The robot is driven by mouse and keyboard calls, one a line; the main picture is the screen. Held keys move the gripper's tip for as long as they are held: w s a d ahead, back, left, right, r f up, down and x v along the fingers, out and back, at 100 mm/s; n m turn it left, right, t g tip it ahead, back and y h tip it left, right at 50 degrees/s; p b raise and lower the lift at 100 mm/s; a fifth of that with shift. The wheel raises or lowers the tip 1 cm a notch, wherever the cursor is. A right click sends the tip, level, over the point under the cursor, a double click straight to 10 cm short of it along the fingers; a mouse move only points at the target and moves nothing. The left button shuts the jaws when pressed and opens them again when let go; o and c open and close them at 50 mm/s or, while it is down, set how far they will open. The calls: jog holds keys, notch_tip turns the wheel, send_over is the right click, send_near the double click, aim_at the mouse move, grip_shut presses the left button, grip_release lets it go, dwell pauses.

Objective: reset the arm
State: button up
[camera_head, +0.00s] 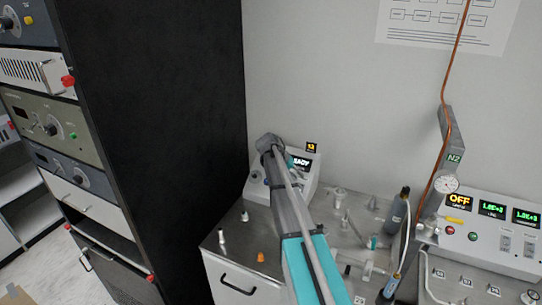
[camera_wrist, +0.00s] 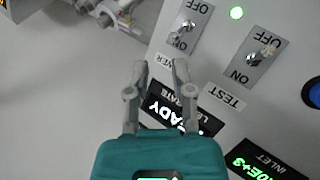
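My arm (camera_head: 292,215) reaches up from the bottom of the head view, over the bench, to a small white instrument (camera_head: 303,184) with a "READY" display. Its grey wrist joint is in front of that instrument, and my gripper's fingers cannot be made out there. In the wrist view my gripper (camera_wrist: 160,68) shows two grey fingers, apart, with nothing between them. They are in front of the instrument's panel (camera_wrist: 215,60), over the "READY" display (camera_wrist: 170,112). Whether they touch the panel I cannot tell.
The panel has two toggle switches (camera_wrist: 187,27) (camera_wrist: 262,55) and a blue button (camera_wrist: 313,92). A dark rack (camera_head: 160,110) stands left of the bench. Fittings, a grey cylinder (camera_head: 397,212) and a control box (camera_head: 490,235) are to the right. An orange piece (camera_head: 261,257) lies front left.

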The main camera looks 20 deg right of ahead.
jog(key=s+a+f+n+t+y, duration=0.1)
jog(key=s+a+f+n+y, duration=0.1)
jog(key=s+a, duration=1.1)
jog(key=s+a+f+n+t+y, duration=0.1)
jog(key=s+a+n+y, duration=0.4)
jog(key=s+a, duration=0.7)
jog(key=shift+s+a+f, duration=0.35)
jog(key=shift+s+f, duration=0.15)
jog(key=shift+o, duration=0.8)
jog(key=shift+d, duration=0.15)
